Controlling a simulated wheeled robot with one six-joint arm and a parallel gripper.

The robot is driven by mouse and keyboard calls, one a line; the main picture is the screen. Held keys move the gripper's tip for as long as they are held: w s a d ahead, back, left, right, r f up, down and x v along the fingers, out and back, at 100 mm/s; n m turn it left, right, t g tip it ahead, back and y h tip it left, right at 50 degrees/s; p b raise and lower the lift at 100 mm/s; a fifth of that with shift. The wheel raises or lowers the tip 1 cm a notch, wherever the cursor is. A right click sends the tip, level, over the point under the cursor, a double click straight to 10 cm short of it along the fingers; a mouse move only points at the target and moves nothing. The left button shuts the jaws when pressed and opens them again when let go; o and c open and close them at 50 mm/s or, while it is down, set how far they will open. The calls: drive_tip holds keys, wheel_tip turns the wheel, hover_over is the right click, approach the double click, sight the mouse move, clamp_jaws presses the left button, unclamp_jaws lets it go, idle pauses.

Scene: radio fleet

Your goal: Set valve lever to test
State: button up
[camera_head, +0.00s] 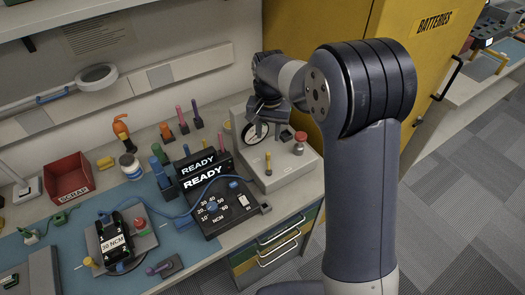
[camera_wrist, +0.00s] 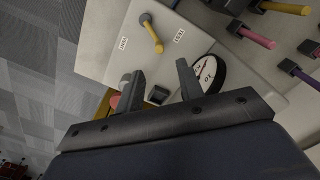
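The valve lever (camera_head: 268,162) is a short yellow-tipped stick on the pale test stand (camera_head: 283,183) at the bench's right end. In the wrist view the lever (camera_wrist: 151,34) lies between two small labels. The right label (camera_wrist: 179,36) seems to read TEST; the left label (camera_wrist: 123,43) is too small to read surely. My gripper (camera_wrist: 160,78) is open, with nothing between its fingers, and the lever is beyond the fingertips and apart from them. In the head view my gripper (camera_head: 270,128) hangs over the back of the stand, partly hidden by my arm.
A round pressure gauge (camera_wrist: 208,74) stands close beside one finger. A red-capped knob (camera_head: 299,138) stands on the stand near my gripper. The black READY unit (camera_head: 215,205) is left of the stand, and a yellow batteries cabinet (camera_head: 425,55) is at the right.

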sight(268, 153)
wheel_tip(268, 153, down, 9)
drive_tip(key=shift+f+p, duration=0.1)
drive_tip(key=shift+p, duration=0.55)
drive_tip(key=shift+c, duration=0.3)
clamp_jaws()
